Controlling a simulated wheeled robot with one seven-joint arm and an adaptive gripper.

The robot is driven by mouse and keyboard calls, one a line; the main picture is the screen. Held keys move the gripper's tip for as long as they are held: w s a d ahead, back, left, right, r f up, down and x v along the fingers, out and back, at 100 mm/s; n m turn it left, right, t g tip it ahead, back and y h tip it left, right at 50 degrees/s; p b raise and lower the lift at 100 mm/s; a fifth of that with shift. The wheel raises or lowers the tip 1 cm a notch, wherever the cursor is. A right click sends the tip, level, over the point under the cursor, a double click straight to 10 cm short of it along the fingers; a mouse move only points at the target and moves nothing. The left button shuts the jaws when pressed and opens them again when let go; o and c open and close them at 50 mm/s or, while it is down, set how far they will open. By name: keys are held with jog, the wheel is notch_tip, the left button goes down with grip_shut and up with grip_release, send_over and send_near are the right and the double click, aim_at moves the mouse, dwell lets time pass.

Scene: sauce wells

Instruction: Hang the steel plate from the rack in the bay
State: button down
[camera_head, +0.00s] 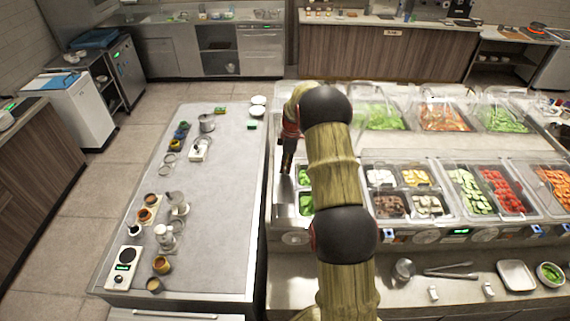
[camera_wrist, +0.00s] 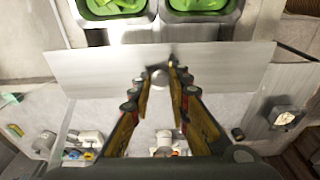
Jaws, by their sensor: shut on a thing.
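The steel plate (camera_wrist: 85,72) is a wide, flat grey sheet that spans most of the wrist view. My gripper (camera_wrist: 160,76) is shut on the steel plate near the middle of its width. In the head view my gripper (camera_head: 288,158) is partly hidden by my arm, over the left end of the food wells beside the grey table. I cannot pick out the plate clearly in the head view. I cannot make out the rack or the bay in either view.
Wells of green food (camera_wrist: 115,8) lie just beyond the plate. Clear covers (camera_head: 440,115) stand over the back wells. The grey table (camera_head: 225,190) holds pots, cups and a scale (camera_head: 123,267) along its left side; its right side is mostly clear.

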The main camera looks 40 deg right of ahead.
notch_tip(320, 180, down, 2)
jog(key=shift+f, duration=0.1)
jog(key=shift+f+b, duration=2.85)
jog(key=shift+f, duration=0.75)
jog(key=shift+f+b, duration=0.5)
jog(key=shift+b, duration=0.05)
jog(key=c, duration=1.6)
grip_release()
jog(key=shift+s, duration=0.1)
jog(key=r, duration=0.8)
jog(key=d+r, duration=0.1)
jog(key=r, duration=0.2)
jog(key=shift+s+d+r, duration=0.1)
jog(key=shift+s+r, duration=0.3)
